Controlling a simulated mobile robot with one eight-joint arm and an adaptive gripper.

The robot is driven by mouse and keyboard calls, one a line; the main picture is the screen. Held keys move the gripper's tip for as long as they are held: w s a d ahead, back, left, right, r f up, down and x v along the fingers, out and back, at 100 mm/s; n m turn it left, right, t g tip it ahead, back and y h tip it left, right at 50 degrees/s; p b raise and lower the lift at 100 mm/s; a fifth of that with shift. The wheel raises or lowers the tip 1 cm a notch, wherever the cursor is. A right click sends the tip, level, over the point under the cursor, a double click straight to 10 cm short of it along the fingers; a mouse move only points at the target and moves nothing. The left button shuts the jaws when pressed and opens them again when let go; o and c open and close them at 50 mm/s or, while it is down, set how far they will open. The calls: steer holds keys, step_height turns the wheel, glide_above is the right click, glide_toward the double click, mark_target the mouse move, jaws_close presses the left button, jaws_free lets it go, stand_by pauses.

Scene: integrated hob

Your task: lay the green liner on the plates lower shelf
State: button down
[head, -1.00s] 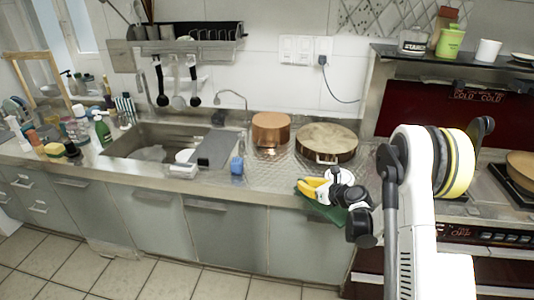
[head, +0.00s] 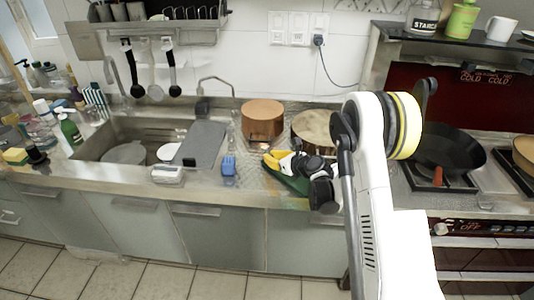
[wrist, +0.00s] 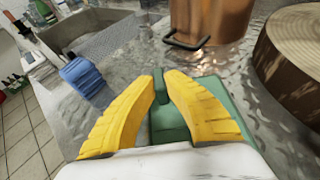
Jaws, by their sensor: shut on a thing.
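My gripper (head: 279,160), with yellow fingers, is shut on the green liner (head: 293,184). In the head view it is over the front of the counter, in front of the copper pot, with the liner under the fingers near the counter edge. In the wrist view the fingers (wrist: 162,88) have the green liner (wrist: 172,127) between and below them. My wrist hides part of the liner, and I cannot tell if it touches the counter. A steel wall shelf (head: 185,31) with utensils hangs above the sink; I cannot tell which shelf is the plates lower shelf.
The copper pot (head: 263,118) and a round wooden board (head: 313,124) stand behind my gripper. A blue sponge-like item (head: 228,166) is to the left, by the sink (head: 125,133). A black pan (head: 446,148) sits on the hob at right. The steel counter between them is partly clear.

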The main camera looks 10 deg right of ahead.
steer(key=shift+f, duration=0.2)
steer(key=shift+s+d+r, duration=0.2)
steer(key=shift+d, duration=0.1)
steer(key=shift+a+f, duration=0.15)
steer(key=shift+f, duration=0.05)
steer(key=c, duration=1.6)
jaws_free()
steer(key=shift+o, duration=0.2)
